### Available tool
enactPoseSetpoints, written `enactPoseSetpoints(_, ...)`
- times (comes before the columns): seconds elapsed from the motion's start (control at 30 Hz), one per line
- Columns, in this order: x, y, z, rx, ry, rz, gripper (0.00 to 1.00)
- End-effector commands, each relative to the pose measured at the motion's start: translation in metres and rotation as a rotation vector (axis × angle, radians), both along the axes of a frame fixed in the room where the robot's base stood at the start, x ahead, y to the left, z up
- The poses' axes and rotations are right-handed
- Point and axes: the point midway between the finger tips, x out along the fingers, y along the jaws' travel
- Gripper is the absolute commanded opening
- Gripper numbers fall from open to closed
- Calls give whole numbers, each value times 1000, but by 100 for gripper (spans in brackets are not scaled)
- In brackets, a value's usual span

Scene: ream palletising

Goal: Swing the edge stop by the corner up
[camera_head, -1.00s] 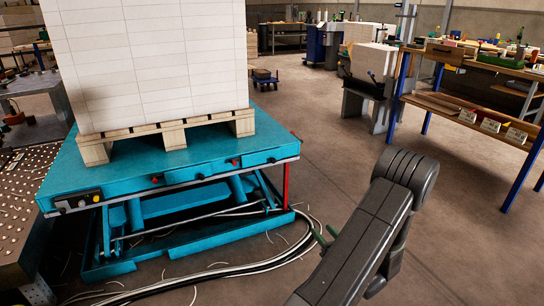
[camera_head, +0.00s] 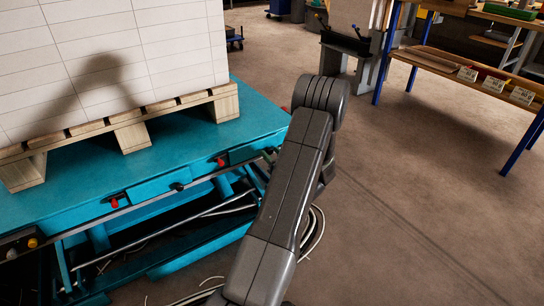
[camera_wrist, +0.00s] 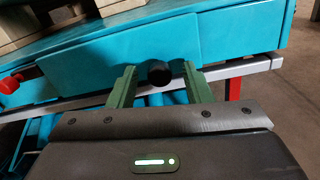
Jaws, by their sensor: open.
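The teal lift table (camera_head: 255,107) has a front edge with a grey rail. A round black knob (camera_wrist: 158,73) sticks out there near the corner; it looks like the end of the edge stop, whose other parts I cannot make out. It also shows in the head view (camera_head: 270,154), beside my arm. My gripper (camera_wrist: 157,71) is open, with one green finger on each side of the knob. I cannot tell whether either finger touches it. In the head view my arm hides the gripper and the table's corner.
A red post (camera_wrist: 233,88) hangs below the rail to the right, and a red knob (camera_wrist: 12,82) is at the left. A pallet (camera_head: 130,133) with a tall white stack (camera_head: 130,60) stands on the table. Pale cables (camera_head: 315,232) lie on the floor.

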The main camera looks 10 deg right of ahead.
Motion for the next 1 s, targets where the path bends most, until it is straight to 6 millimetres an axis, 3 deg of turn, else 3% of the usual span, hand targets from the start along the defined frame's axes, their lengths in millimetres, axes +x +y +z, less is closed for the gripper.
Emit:
enactPoseSetpoints(0.3, 3, 1, 0, 0, 0, 0, 45)
enactPoseSetpoints(0.53, 3, 1, 0, 0, 0, 0, 2)
enactPoseSetpoints(0.57, 3, 1, 0, 0, 0, 0, 0)
enactPoseSetpoints(1.0, 2, -11, 8, -20, 53, -1, 0)
